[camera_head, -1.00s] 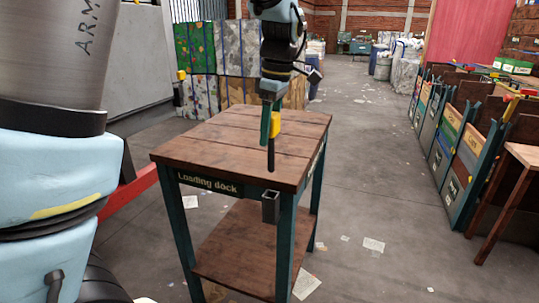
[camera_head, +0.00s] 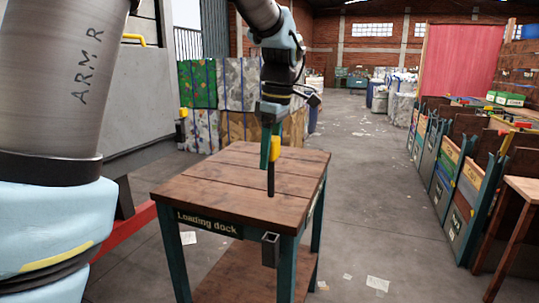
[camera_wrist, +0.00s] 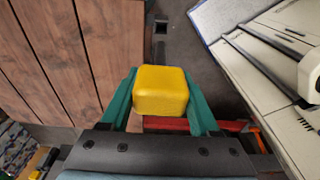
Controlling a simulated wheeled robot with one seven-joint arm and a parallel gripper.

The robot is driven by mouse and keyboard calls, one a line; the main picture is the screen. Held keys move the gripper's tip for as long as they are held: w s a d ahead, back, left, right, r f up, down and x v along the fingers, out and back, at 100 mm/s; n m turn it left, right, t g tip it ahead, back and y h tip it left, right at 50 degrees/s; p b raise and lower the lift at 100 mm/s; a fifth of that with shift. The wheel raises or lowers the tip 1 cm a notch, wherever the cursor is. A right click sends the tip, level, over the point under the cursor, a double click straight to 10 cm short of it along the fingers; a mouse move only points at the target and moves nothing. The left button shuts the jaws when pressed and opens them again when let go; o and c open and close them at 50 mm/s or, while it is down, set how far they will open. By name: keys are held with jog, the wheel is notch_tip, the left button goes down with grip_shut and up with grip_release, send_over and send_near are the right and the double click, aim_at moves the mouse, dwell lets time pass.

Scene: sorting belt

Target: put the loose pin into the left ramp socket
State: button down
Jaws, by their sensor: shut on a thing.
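The pin has a yellow block head (camera_head: 275,152) and a dark straight shaft (camera_head: 271,181). My gripper (camera_head: 270,148) is shut on the yellow head, with the shaft hanging about upright. A square open metal socket (camera_head: 270,250) is fixed at the front corner of the wooden table marked "Loading dock". The pin's tip shows above the socket in the picture, clearly apart from it. A small square socket (camera_wrist: 161,26) also shows beside the table edge in the wrist view.
The loading dock table top (camera_head: 225,185) is bare. A red bar (camera_head: 125,235) runs low at left. Bales (camera_head: 240,85) stand behind. A row of bins (camera_head: 455,180) lines the right. The floor between is open, with scattered paper.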

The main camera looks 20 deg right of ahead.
notch_tip(320, 180, up, 10)
jog(key=p, duration=0.7)
jog(key=shift+f+p, duration=0.15)
jog(key=shift+p, duration=0.25)
jog(key=shift+f, duration=0.15)
dwell(0.4)
